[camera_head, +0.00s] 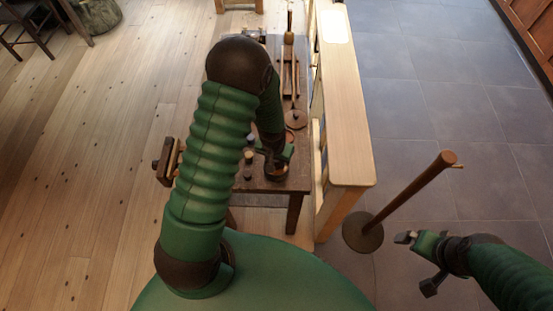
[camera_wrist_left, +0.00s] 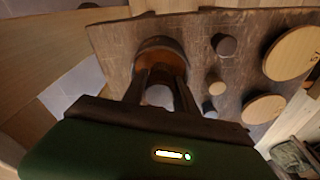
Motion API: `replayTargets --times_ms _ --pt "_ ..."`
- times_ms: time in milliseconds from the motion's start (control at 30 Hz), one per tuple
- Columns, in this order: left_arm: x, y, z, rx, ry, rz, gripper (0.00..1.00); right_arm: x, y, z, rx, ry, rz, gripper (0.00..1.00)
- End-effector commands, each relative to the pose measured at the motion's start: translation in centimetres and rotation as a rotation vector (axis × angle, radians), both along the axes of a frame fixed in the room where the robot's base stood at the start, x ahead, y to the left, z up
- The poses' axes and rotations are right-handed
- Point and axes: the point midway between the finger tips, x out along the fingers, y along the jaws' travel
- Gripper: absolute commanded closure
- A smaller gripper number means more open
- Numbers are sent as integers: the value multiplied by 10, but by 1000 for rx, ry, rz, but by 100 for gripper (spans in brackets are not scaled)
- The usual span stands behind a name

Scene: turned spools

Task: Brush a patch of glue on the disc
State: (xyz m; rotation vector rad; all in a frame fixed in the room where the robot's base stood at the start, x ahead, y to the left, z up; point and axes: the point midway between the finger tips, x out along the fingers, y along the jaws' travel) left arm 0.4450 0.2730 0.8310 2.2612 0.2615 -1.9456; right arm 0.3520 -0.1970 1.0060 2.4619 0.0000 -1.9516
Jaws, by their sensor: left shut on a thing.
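My left gripper (camera_head: 274,158) points down at the near end of the dark wooden table. In the left wrist view its fingers (camera_wrist_left: 160,98) are shut on a pale, round-ended thing (camera_wrist_left: 159,95), perhaps the brush's handle. A round brown pot (camera_wrist_left: 160,46) with an orange-brown inside lies right behind the fingertips; it also shows below the gripper in the head view (camera_head: 277,171). Whether the held thing reaches into the pot is hidden. A brown disc (camera_head: 297,119) lies farther along the table. My right gripper (camera_head: 406,238) is over the tiled floor, apart from the table; its jaw gap is unclear.
Small round pieces (camera_head: 248,156) stand left of the gripper on the table (camera_head: 288,184). Pale round wooden tops (camera_wrist_left: 292,52) show in the wrist view. A light wooden partition (camera_head: 346,120) runs along the table's right. A brown post on a round base (camera_head: 362,233) stands near my right gripper.

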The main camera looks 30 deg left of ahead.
Motion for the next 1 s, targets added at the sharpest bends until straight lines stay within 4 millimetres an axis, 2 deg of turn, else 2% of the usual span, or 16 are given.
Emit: replayTargets --times_ms 700,1000 --pt "0 0 70 0 -1 0 100 0 0 61 0 0 0 0" --pt "0 0 69 0 -1 0 100 0 0 59 0 0 0 0"
